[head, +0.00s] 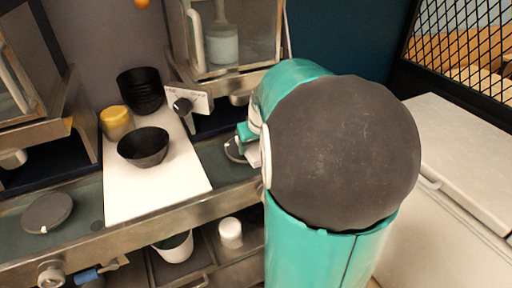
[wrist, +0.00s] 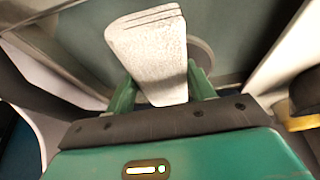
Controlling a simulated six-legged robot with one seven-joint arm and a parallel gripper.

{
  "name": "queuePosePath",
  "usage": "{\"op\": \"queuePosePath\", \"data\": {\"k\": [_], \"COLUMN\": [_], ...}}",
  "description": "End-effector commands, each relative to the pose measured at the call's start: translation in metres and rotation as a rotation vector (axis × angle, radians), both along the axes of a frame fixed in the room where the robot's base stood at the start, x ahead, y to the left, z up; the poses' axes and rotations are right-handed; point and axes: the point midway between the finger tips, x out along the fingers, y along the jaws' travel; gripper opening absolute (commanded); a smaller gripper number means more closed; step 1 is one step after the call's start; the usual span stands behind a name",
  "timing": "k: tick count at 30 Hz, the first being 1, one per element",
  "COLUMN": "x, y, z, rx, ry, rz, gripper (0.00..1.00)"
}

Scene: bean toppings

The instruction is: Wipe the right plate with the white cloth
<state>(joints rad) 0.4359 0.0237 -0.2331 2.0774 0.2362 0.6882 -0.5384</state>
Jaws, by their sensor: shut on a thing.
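The white cloth (wrist: 150,48) is a folded, pale, speckled piece between the green fingers of my gripper (wrist: 160,86) in the wrist view. My gripper is shut on it, and the cloth sticks out past the fingertips. The right plate (wrist: 204,54) shows as a dark grey round edge behind the cloth, which hides most of it; I cannot tell if they touch. In the head view the right plate (head: 235,149) lies on the counter, partly hidden by my arm. The left plate (head: 47,212), a dark grey disc, lies at the counter's left end.
A white board (head: 155,190) between the plates carries a black bowl (head: 144,147), a stack of black bowls (head: 140,90) and a yellow container (head: 117,123). Dispensers stand behind the counter. A white cup (head: 231,233) and a white container (head: 175,246) sit on the lower shelf.

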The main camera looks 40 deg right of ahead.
Motion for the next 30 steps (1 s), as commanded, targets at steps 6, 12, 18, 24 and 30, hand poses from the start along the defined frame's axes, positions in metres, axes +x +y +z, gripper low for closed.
{"op": "queuePosePath", "data": {"k": [6,12,18,24,30], "x": [0.005,0.005,-0.003,-0.014,-0.025], "y": [0.000,0.000,0.002,0.004,0.007], "z": [-0.001,-0.001,-0.001,-0.001,-0.001], "rx": [0.002,0.001,0.001,0.001,0.001], "ry": [0.001,0.002,0.001,0.002,0.002], "rz": [0.001,0.001,0.000,0.000,0.000], "gripper": [0.28,0.28,0.28,0.28,0.28]}}
